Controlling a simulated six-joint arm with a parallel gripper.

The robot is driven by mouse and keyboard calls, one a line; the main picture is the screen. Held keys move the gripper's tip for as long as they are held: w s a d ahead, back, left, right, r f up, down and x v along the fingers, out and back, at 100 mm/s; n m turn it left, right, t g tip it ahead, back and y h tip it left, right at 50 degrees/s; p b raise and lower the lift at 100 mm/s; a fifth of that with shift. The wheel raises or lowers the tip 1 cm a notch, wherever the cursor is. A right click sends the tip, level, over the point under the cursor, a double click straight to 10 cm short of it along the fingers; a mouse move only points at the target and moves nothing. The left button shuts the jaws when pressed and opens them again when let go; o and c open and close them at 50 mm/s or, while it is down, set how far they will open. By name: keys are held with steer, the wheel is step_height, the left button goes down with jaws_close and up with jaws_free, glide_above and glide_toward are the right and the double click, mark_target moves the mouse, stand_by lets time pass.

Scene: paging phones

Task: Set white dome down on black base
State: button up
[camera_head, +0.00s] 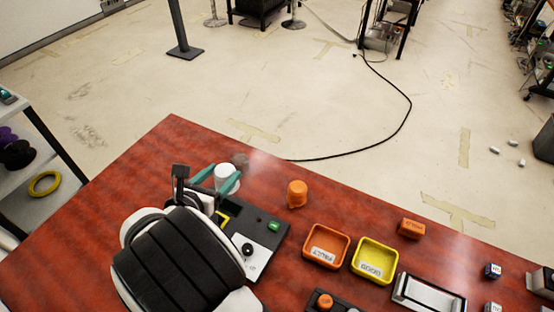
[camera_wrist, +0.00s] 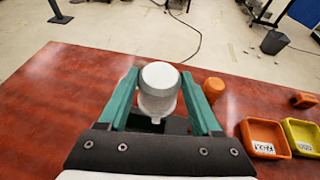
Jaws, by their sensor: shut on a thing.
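A white dome (camera_head: 226,170) is held between the teal fingers of my gripper (camera_head: 222,178) above the left part of the red table. In the wrist view the dome (camera_wrist: 160,74) has a pale round top and a greyer, see-through lower body. The fingers of my gripper (camera_wrist: 160,88) flank it on both sides. A black panel (camera_head: 262,232) lies under and to the right of the gripper. It bears a yellow square outline, a green button and a white plate with a black knob. I cannot make out a separate black base; the dome and my arm hide part of the panel.
An orange cylinder (camera_head: 297,194) stands right of the dome. An orange tray (camera_head: 326,262) and a yellow tray (camera_head: 392,262) sit farther right, with an orange block (camera_head: 411,229) behind them. The table's far edge is close behind the dome. Bare table lies to its left.

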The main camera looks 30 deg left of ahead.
steer(key=shift+n+y, duration=0.5)
steer(key=s+a, duration=0.1)
steer(key=s, duration=0.1)
steer(key=s+a, duration=0.1)
steer(key=s, duration=0.2)
steer(key=s+a, duration=0.1)
steer(key=s, duration=0.2)
steer(key=shift+s+a, duration=0.2)
steer(key=shift+a, duration=0.2)
steer(key=shift+f, duration=1.15)
steer(key=shift+f, duration=1.25)
steer(key=shift+f, duration=0.3)
steer(key=shift+f, duration=0.25)
steer(key=shift+f, duration=0.35)
steer(key=shift+f, duration=0.25)
steer(key=shift+f, duration=0.15)
steer(key=shift+f, duration=0.2)
stand_by(0.3)
